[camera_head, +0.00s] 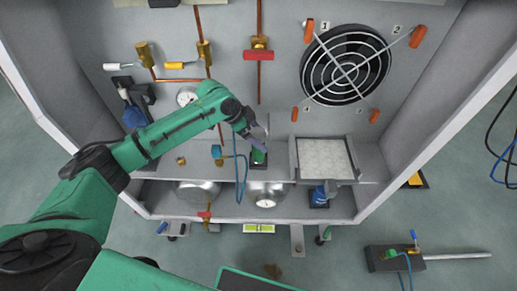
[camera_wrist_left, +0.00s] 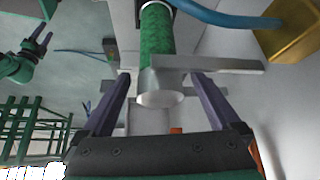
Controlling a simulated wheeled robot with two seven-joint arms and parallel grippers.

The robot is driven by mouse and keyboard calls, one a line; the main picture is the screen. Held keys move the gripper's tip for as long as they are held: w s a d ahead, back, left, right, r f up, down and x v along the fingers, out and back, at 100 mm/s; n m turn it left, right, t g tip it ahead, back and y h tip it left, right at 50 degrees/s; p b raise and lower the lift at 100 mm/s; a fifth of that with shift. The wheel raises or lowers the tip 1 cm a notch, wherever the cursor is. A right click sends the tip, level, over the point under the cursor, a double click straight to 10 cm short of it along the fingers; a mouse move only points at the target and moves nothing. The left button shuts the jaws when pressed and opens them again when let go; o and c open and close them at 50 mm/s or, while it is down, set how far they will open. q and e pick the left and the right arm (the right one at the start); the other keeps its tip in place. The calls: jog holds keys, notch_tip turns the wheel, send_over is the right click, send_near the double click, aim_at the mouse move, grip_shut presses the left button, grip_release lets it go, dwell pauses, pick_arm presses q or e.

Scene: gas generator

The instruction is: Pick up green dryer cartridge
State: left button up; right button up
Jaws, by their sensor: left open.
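The green dryer cartridge (camera_head: 259,157) stands on the cabinet's lower ledge, left of the white filter. In the left wrist view its green body (camera_wrist_left: 157,40) ends in a pale metal cap. My left gripper (camera_head: 254,138) is at the cartridge, its purple fingers partly covering it. In the left wrist view the open left gripper (camera_wrist_left: 160,86) has one finger on each side of the cap, with visible gaps. My right gripper (camera_wrist_left: 43,36) shows small at the upper left of that view, its fingers apart and empty.
A white square filter (camera_head: 324,160) in a grey frame sits just right of the cartridge. A blue hose (camera_head: 240,180) hangs close on the left. A brass fitting (camera_wrist_left: 290,30) is near in the wrist view. A fan (camera_head: 345,65) and copper pipes are on the back wall.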

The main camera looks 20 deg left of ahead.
pick_arm(q)
grip_shut()
jog(key=shift+r, duration=0.1)
